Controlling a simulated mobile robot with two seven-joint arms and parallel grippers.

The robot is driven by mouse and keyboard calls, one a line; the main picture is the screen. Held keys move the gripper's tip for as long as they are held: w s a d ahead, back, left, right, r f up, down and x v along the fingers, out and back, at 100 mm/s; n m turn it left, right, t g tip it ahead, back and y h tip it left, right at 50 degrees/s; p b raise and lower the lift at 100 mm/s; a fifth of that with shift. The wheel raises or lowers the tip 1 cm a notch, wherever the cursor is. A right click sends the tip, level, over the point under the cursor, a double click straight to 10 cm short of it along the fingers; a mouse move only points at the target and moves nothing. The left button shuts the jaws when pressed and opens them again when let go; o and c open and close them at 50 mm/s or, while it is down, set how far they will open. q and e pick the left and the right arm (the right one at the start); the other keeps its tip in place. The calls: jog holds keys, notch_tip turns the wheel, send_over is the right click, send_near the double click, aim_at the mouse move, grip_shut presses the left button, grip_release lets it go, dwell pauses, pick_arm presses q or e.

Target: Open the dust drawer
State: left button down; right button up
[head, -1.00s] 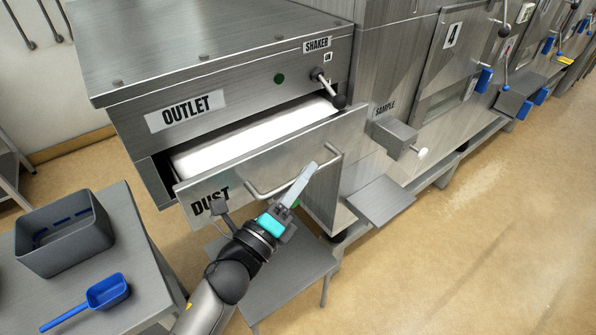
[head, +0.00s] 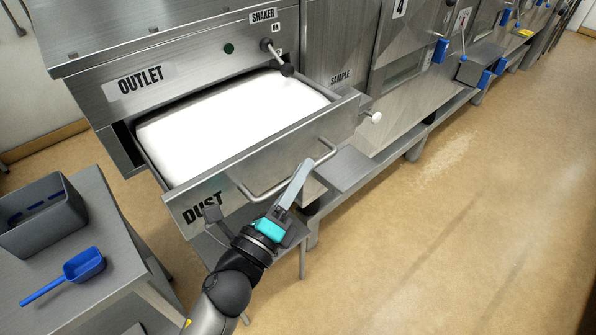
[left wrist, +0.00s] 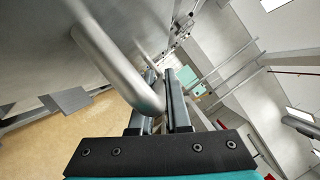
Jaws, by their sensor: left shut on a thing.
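The dust drawer (head: 222,166) under the outlet box is pulled well out, with a white filling (head: 230,120) showing inside. Its front panel carries the word DUST and a bar handle (head: 325,153). My left gripper (head: 298,185) is at the drawer front, shut on the handle. In the left wrist view the handle bar (left wrist: 115,65) runs down between the two fingers (left wrist: 162,105). My right gripper is not in view.
A grey bin (head: 40,215) and a blue scoop (head: 72,274) rest on a table at the left. A lever with a black knob (head: 286,69) sits above the drawer. A low metal shelf (head: 346,168) is right of the drawer. Open floor lies at the right.

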pick_arm(q)
jog(key=c, duration=1)
grip_release()
jog(key=shift+o, duration=0.6)
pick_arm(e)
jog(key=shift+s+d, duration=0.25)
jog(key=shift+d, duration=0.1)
pick_arm(q)
jog(key=b+v, duration=0.4)
jog(key=v, duration=1.1)
jog(key=shift+s, duration=0.15)
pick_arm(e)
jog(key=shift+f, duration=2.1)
pick_arm(q)
jog(key=shift+a, duration=0.1)
